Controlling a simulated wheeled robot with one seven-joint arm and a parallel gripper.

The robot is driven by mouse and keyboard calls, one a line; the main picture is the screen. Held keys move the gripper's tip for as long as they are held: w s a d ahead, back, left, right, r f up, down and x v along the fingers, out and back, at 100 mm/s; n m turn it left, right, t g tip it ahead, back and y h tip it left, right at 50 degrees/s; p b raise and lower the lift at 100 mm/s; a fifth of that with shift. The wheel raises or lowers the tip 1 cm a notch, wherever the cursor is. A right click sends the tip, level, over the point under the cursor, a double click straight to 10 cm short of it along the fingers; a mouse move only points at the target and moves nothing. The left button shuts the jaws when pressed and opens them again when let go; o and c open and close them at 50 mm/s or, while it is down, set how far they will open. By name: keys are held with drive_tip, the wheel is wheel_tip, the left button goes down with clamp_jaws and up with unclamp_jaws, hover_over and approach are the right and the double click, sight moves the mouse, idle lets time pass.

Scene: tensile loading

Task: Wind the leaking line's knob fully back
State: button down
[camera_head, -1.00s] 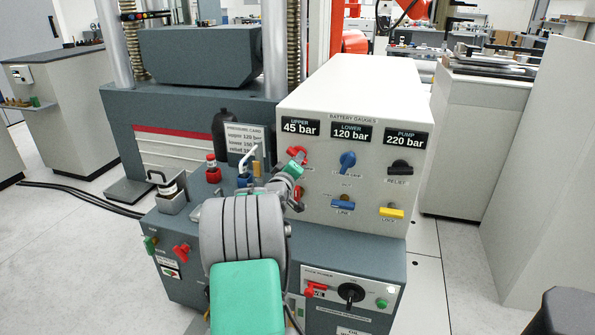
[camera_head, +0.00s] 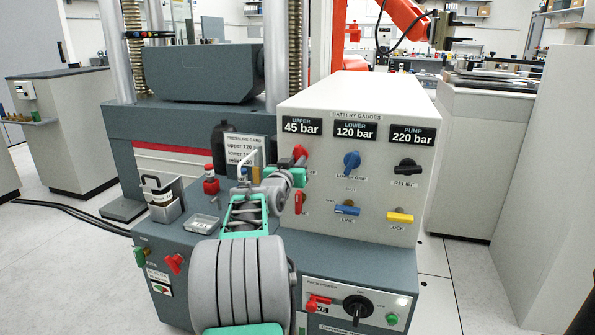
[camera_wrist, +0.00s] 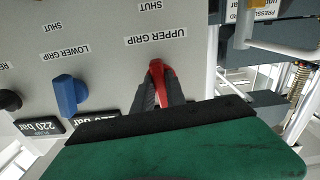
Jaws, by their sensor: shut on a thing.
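The grey-white gauge panel (camera_head: 320,225) carries the readouts UPPER 45 bar (camera_head: 304,126), LOWER 120 bar (camera_head: 355,131) and PUMP 220 bar (camera_head: 412,136). The red upper grip knob (camera_head: 299,151) is at the panel's upper left. It also shows in the wrist view (camera_wrist: 157,69), below the UPPER GRIP label. My gripper (camera_wrist: 160,92) is shut on this knob, a dark finger on each side; the fingers hide part of it. The blue lower grip knob (camera_head: 351,161) is to its right, also in the wrist view (camera_wrist: 68,95). The pressure card (camera_head: 243,148) reads upper 120; its other lines are partly hidden.
The black relief knob (camera_head: 407,166), blue line knob (camera_head: 346,209), yellow lock knob (camera_head: 400,216) and a red lever (camera_head: 299,202) are on the panel. A black pump power switch (camera_head: 356,307) is lower front. A small tray (camera_head: 202,224) and a red-topped item (camera_head: 211,178) stand left of my arm.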

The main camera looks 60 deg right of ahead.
drive_tip(key=shift+f+m+b, duration=0.1)
drive_tip(key=shift+m+b, duration=0.3)
drive_tip(key=shift+m, duration=0.2)
drive_tip(key=c, duration=1.4)
unclamp_jaws()
drive_tip(key=shift+o, duration=0.2)
drive_tip(key=s+a+p, duration=0.1)
drive_tip(key=a, duration=0.6)
drive_tip(key=shift+a, duration=0.35)
